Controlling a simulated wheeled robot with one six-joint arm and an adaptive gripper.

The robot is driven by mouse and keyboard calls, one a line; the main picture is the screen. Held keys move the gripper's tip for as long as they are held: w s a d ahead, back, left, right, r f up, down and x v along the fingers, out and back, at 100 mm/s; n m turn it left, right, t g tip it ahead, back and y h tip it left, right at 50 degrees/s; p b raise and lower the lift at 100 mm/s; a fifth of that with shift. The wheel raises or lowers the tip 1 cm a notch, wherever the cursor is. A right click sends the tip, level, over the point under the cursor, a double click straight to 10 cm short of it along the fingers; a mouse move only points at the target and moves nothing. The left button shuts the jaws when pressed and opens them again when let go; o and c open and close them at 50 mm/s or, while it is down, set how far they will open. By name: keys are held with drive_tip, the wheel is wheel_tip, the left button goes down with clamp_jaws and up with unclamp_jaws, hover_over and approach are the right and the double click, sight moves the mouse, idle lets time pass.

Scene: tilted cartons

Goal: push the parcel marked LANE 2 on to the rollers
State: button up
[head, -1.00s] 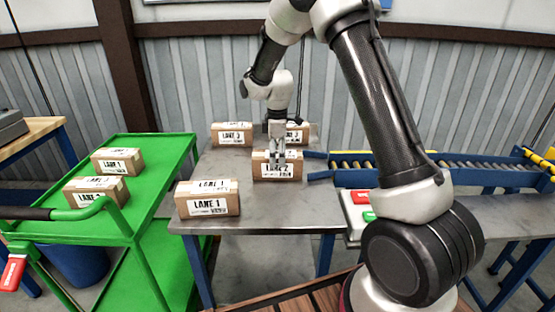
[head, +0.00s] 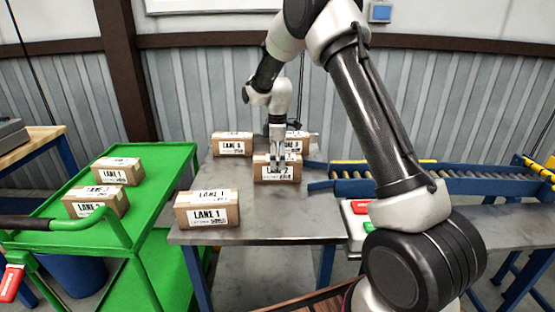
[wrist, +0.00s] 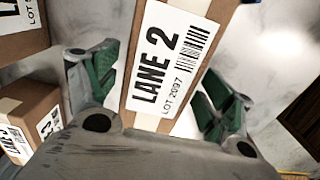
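The brown parcel marked LANE 2 (head: 262,172) sits on the grey metal table, left of the rollers (head: 450,184). In the wrist view its white LANE 2 label (wrist: 175,50) shows close up between my fingers. My gripper (head: 277,165) points down at the parcel and hides part of its label in the head view. In the wrist view the two green-padded fingers of my gripper (wrist: 160,93) are spread apart, one on each side of the label. I cannot tell whether they touch the parcel.
Two parcels stand behind, one at left (head: 232,146) and one at right (head: 297,148). A LANE 1 parcel (head: 207,212) stands at the table's front left. A green trolley (head: 150,180) with two parcels is left. A red and green button box (head: 354,222) is near the rollers' front.

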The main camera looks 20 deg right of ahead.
idle(0.3)
wheel_tip(320, 180, up, 12)
idle(0.4)
